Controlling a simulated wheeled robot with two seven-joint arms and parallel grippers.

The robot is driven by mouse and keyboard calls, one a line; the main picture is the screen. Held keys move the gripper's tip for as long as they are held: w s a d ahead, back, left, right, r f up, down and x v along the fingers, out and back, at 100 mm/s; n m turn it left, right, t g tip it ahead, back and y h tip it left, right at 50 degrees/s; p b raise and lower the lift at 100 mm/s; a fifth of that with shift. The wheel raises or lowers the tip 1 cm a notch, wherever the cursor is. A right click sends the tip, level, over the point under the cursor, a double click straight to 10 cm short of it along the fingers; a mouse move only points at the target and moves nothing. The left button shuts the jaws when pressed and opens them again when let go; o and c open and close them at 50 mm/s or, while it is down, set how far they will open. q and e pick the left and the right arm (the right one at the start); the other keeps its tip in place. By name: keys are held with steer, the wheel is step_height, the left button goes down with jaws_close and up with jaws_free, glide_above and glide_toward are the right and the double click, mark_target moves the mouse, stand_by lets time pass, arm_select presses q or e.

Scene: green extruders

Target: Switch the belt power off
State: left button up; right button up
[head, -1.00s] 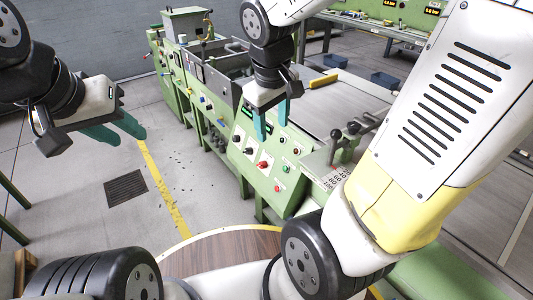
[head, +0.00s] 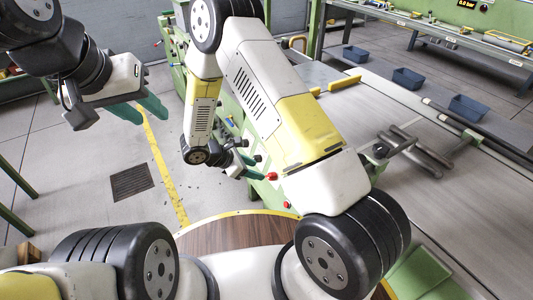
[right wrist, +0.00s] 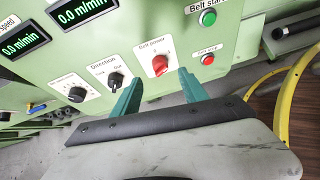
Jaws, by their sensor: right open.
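The belt power knob is a red rotary switch (right wrist: 160,65) on a white label on the green control panel (right wrist: 225,45). In the right wrist view my right gripper (right wrist: 160,77) is open, with one teal finger on each side of the knob and a visible gap to each. It is empty. I cannot clearly read the knob's setting. In the head view my right gripper (head: 252,164) is at the panel, partly hidden by my arm, with the red knob (head: 272,176) beside it. My left gripper (head: 140,110) hangs open and empty over the floor at left.
Near the knob are a black direction knob (right wrist: 115,80), a green belt start button (right wrist: 208,18) and a red button (right wrist: 207,59) below it. Speed displays (right wrist: 82,10) lie to the left. The grey conveyor belt (head: 390,120) runs at right, with blue bins (head: 408,78) behind it.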

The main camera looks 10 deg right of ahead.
mark_target(268, 176)
steer(key=x, duration=0.8)
steer(key=shift+a+f, duration=0.1)
steer(key=shift+f, duration=0.3)
jaws_close()
